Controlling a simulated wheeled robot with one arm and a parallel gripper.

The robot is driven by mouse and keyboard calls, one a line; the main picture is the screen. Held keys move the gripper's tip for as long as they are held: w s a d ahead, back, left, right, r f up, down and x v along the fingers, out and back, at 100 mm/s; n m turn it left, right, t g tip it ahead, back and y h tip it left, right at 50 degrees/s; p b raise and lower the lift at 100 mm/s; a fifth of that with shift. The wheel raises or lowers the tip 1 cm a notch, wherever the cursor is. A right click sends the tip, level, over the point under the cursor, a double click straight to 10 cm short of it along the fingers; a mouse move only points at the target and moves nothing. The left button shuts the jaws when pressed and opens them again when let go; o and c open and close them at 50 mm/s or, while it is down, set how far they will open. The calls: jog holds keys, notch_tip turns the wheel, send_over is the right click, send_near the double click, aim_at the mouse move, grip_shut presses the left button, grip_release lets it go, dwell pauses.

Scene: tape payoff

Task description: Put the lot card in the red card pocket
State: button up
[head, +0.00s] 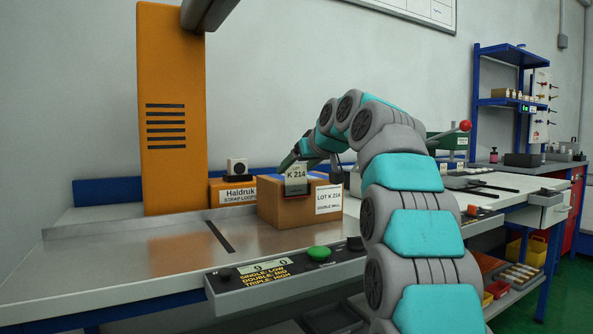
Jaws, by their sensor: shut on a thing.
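The lot card (296,181), a small pale card printed "K 214", hangs upright beneath my gripper (298,166). My gripper is shut on its upper part. The card shows in front of the upper part of a cardboard box (283,210); I cannot tell whether it touches the box. A thin dark, reddish edge shows at the card's bottom, too small to make out. I cannot clearly pick out the red card pocket.
The box bears a label, "LOT K 214" (328,199). Behind it stands a box marked "Haldruk" (233,190). An orange column (172,110) rises at left. A control panel with a green button (319,253) runs along the front. The steel top (130,262) is clear at left.

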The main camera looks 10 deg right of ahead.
jog(key=shift+f, duration=0.1)
jog(key=shift+f, duration=0.15)
jog(key=o, duration=1.2)
jog(key=shift+r, duration=0.3)
jog(key=v, duration=1.2)
